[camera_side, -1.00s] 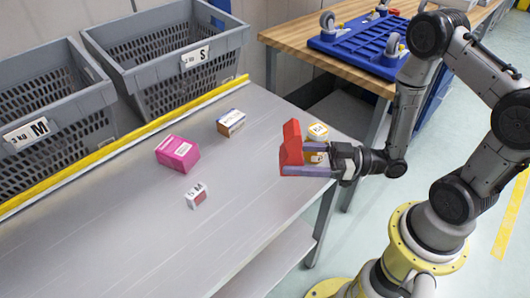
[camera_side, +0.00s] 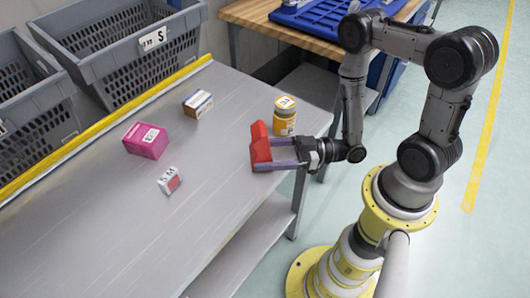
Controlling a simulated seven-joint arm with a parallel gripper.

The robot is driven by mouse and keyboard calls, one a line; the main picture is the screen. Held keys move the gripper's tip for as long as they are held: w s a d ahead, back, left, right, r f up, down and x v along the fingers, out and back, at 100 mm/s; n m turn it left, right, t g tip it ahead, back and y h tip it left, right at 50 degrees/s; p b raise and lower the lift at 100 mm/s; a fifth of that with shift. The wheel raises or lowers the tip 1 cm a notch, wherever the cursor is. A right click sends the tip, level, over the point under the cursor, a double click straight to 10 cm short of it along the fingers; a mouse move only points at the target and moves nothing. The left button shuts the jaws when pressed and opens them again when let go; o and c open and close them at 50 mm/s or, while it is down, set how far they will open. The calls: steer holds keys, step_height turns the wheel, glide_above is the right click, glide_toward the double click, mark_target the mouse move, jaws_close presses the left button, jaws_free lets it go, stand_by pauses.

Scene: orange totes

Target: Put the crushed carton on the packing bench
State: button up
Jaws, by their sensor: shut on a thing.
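A red, bent-looking carton (camera_side: 259,137), which appears to be the crushed carton, is held by my gripper (camera_side: 270,160). The gripper's fingers are shut on its lower part, and the carton stands up above them. It is at the right part of the grey metal table (camera_side: 215,215); I cannot tell whether it touches the surface. A wooden-topped bench (camera_side: 243,14) is at the back, with a blue wheeled dolly (camera_side: 312,18) lying upside down on it. I cannot tell for sure which of these surfaces is the packing bench.
A pink box (camera_side: 146,141), a small white-and-red box (camera_side: 169,181) and a blue-and-white box (camera_side: 198,104) lie on the table. Grey crates (camera_side: 130,62) stand beyond the yellow edge strip (camera_side: 100,125).

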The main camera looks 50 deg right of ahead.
mark_target(295, 159)
steer(key=shift+f, duration=0.15)
steer(key=shift+s+f, duration=0.1)
steer(key=shift+f, duration=0.45)
steer(key=o, duration=1.4)
steer(key=shift+r, duration=0.1)
steer(key=shift+d+r, duration=0.15)
steer(key=shift+r, duration=0.35)
steer(key=shift+v, duration=3.55)
steer(key=shift+r, duration=0.1)
